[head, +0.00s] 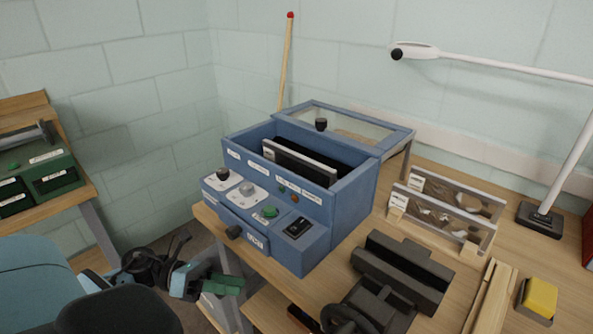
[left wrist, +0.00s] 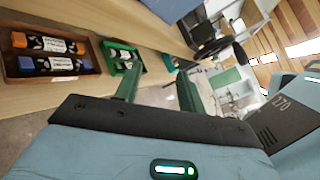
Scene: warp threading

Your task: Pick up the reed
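A long, flat, pale-framed dark piece that looks like the reed (head: 299,161) stands on edge inside the open blue box-shaped machine (head: 345,215) in the head view. Its lower part is hidden by the machine's front wall. My left gripper (head: 232,283) is low at the left front of the machine, below its control panel and well apart from the reed. In the left wrist view its two green fingers (left wrist: 157,72) are spread with nothing between them.
The machine's glazed lid (head: 345,122) is open behind it. Clear-panelled racks (head: 445,210), a dark grey fixture (head: 403,270), a yellow block (head: 540,296) and a lamp (head: 540,218) stand to the right. A side bench with a green tray (head: 45,180) is at left.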

